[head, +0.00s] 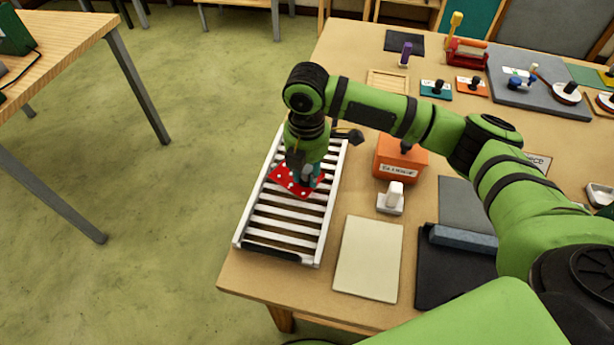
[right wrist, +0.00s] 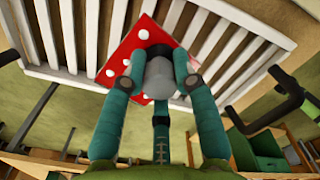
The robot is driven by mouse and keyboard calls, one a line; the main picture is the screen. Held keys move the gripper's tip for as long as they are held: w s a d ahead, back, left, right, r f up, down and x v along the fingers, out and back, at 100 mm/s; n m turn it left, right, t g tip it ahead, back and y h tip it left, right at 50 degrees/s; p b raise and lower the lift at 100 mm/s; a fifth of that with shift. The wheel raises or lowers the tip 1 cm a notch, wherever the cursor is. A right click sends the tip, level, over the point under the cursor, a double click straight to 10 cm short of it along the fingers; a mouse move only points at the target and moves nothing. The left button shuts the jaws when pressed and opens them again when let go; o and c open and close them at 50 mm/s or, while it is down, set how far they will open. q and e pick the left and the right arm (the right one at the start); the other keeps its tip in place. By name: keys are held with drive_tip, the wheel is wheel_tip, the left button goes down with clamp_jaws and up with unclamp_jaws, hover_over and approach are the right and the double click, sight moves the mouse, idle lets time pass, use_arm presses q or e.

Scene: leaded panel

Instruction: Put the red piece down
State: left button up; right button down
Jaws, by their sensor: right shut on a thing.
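The red piece (head: 287,182) is a flat red plate with white dots. In the head view it is over the white slatted rack (head: 278,224) at the table's left edge. My right gripper (head: 301,178) points down and is shut on a knob on the piece. In the right wrist view the teal fingers (right wrist: 158,75) close around a grey knob, with the red piece (right wrist: 122,62) behind it and the rack's slats beyond. I cannot tell whether the piece touches the slats. My left gripper is not in view.
An orange box (head: 399,158) with a label and a small white object (head: 391,199) stand right of the rack. A cream sheet (head: 368,259) lies in front of them. Several knobbed pieces, such as a teal one (head: 436,90), lie farther back. Open floor is left of the table.

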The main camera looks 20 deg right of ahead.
sight(307, 182)
wheel_tip(307, 182, down, 2)
drive_tip(key=shift+f+p, duration=0.25)
drive_tip(key=shift+p, duration=0.15)
drive_tip(key=shift+f, duration=0.4)
drive_tip(key=shift+f, duration=0.1)
drive_tip(key=c, duration=1)
unclamp_jaws()
drive_tip(key=shift+o, duration=0.2)
drive_tip(key=shift+r, duration=0.45)
wheel_tip(307, 182, up, 11)
drive_tip(key=b, duration=0.3)
drive_tip(key=shift+s+r, duration=0.1)
drive_tip(key=shift+r, duration=0.1)
